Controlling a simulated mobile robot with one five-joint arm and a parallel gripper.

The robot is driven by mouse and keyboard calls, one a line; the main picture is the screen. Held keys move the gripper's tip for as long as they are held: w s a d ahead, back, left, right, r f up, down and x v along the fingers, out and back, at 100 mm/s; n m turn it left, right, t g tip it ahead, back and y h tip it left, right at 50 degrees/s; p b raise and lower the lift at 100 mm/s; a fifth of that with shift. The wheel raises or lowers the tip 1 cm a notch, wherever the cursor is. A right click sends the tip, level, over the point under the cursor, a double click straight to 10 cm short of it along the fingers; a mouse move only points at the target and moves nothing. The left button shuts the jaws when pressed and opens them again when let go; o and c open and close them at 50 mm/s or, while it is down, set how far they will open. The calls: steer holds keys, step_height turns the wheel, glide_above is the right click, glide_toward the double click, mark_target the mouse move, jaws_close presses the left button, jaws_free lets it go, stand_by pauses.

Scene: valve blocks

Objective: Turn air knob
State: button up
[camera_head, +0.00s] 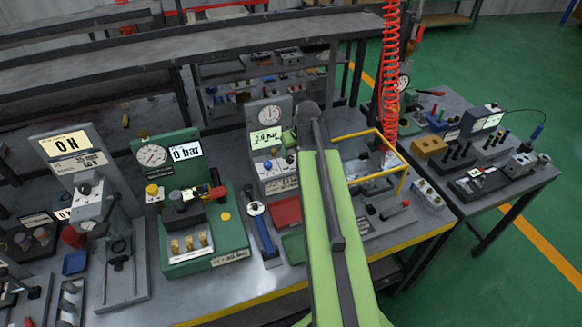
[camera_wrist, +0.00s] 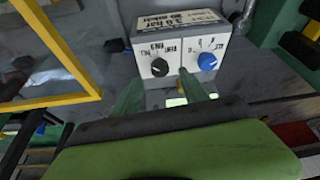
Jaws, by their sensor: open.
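In the wrist view, a white panel (camera_wrist: 180,52) carries a black round knob (camera_wrist: 160,67) on the left and a blue round knob (camera_wrist: 207,61) on the right. The small labels do not show which one is the air knob. My gripper (camera_wrist: 160,77) is open; its two pale green fingers point at the panel, near the black knob, with nothing seen between them. In the head view, a grey gauge stand (camera_head: 258,116) with a lit bar display bears the blue knob (camera_head: 267,164). My arm covers its right side, and the black knob is not visible there.
A yellow frame (camera_head: 401,188) stands right of my arm; its bar (camera_wrist: 62,40) shows at left in the wrist view. A green gauge station (camera_head: 233,232) stands left on the bench. A blue-handled tool (camera_head: 262,234) and a red tray (camera_head: 286,211) lie in front of the stand.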

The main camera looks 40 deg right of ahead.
mark_target(290, 158)
steer(key=b+x, duration=0.2)
steer(key=x, duration=0.2)
steer(key=shift+f, duration=0.2)
steer(key=shift+r, duration=0.1)
jaws_close()
steer(key=shift+a, duration=0.15)
